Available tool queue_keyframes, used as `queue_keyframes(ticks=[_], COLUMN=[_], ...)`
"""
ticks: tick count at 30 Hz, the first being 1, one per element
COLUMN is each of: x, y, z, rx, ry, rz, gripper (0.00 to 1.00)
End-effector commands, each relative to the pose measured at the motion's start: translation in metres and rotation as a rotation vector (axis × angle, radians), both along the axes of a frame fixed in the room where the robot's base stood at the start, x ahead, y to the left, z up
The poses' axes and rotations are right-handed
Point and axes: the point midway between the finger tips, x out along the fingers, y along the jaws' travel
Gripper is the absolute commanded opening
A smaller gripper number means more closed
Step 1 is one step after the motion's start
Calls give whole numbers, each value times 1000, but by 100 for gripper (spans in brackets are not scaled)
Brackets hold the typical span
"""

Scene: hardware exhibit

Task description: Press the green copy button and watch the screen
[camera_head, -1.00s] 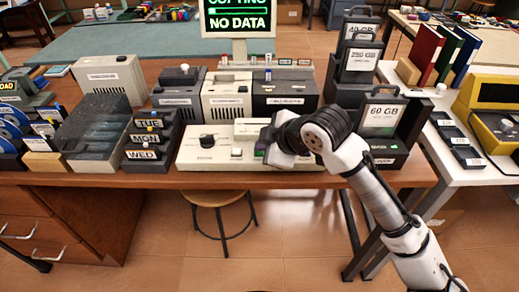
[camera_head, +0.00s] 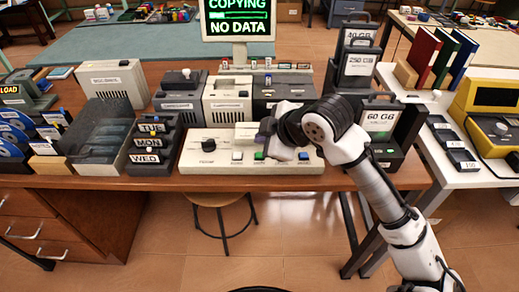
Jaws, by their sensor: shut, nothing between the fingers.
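The green button (camera_head: 259,156) sits on the front of a cream control panel (camera_head: 205,176) on the wooden desk, in a row with other buttons. My gripper (camera_head: 266,141) is shut and empty. It is over the panel, just above and behind the green button in the picture. I cannot tell whether it touches the panel. My gripper and wrist hide part of the panel's right side. The screen (camera_head: 237,17) at the top shows "COPYING" and "NO DATA" in green and white, with a bar between the lines.
A black knob (camera_head: 208,145) stands on the panel's left. Day-labelled black boxes (camera_head: 152,140) stand to the left, and a "60 GB" case (camera_head: 385,125) to the right. Grey and cream machines stand behind.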

Motion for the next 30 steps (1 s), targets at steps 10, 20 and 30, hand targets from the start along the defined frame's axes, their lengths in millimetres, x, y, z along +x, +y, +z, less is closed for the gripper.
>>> queue_keyframes(ticks=[10, 20, 30], x=[0, 0, 0], y=[0, 0, 0], z=[27, 26, 26], rx=[0, 0, 0], ry=[0, 0, 0], rz=[0, 0, 0], gripper=[0, 0, 0])
